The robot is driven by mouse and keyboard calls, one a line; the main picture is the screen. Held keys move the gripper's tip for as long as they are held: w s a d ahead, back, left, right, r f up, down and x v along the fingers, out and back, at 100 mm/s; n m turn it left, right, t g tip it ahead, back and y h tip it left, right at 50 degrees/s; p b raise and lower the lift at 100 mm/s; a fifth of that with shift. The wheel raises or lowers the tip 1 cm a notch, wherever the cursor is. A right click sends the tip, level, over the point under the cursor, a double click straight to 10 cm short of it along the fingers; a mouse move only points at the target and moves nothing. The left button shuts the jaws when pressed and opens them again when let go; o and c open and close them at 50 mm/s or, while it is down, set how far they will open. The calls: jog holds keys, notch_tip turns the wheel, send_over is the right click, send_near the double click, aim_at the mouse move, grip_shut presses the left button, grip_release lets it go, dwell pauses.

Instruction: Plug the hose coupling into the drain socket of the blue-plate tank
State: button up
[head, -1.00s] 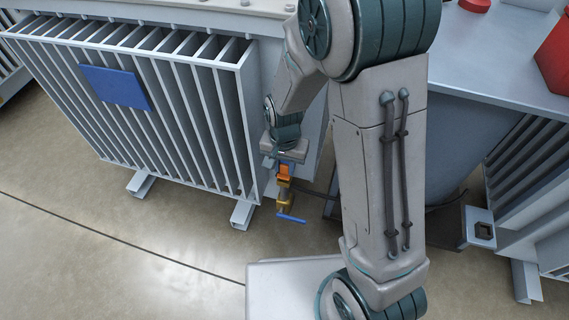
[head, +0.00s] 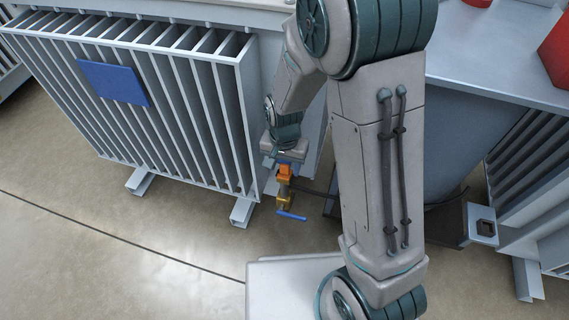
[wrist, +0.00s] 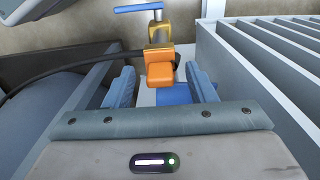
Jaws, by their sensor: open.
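The blue-plate tank is the finned grey tank (head: 190,110) at the left of the head view, with a blue plate (head: 112,82) on its fins. The orange coupling (head: 284,172) sits at a brass fitting with a blue lever (head: 291,215), low beside the tank's right corner. The coupling also shows in the wrist view (wrist: 160,74), against the brass valve body (wrist: 160,36). My gripper (head: 283,158) is just above the coupling. In the wrist view its two fingers (wrist: 159,71) stand apart on either side of the orange block, with gaps. How far the coupling is seated is hidden.
A dark hose (wrist: 80,67) runs left from the coupling in the wrist view. Tank fins (wrist: 270,60) stand close on the right there. Another tank with a grey top (head: 500,60) is at the right of the head view. Floor in front is clear.

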notch_tip(320, 180, up, 14)
jog(key=p, duration=0.5)
jog(key=shift+p, duration=0.4)
jog(key=shift+f, duration=0.1)
notch_tip(320, 180, up, 22)
jog(key=n+t+p, duration=0.1)
jog(key=n+p, duration=0.1)
jog(key=p, duration=1.3)
send_over(285, 165)
jog(key=s+d, duration=0.4)
jog(key=d, duration=0.2)
jog(key=s+d+r+n+t+p, duration=0.1)
jog(key=s+d+r+p, duration=0.2)
jog(key=r+p, duration=0.4)
jog(key=s+d+r+p, duration=0.3)
jog(key=s+r+p, duration=0.2)
jog(key=r, duration=0.7)
jog(key=shift+r+n+t+p, duration=0.2)
jog(key=shift+n+t+p, duration=0.2)
jog(key=shift+p, duration=0.7)
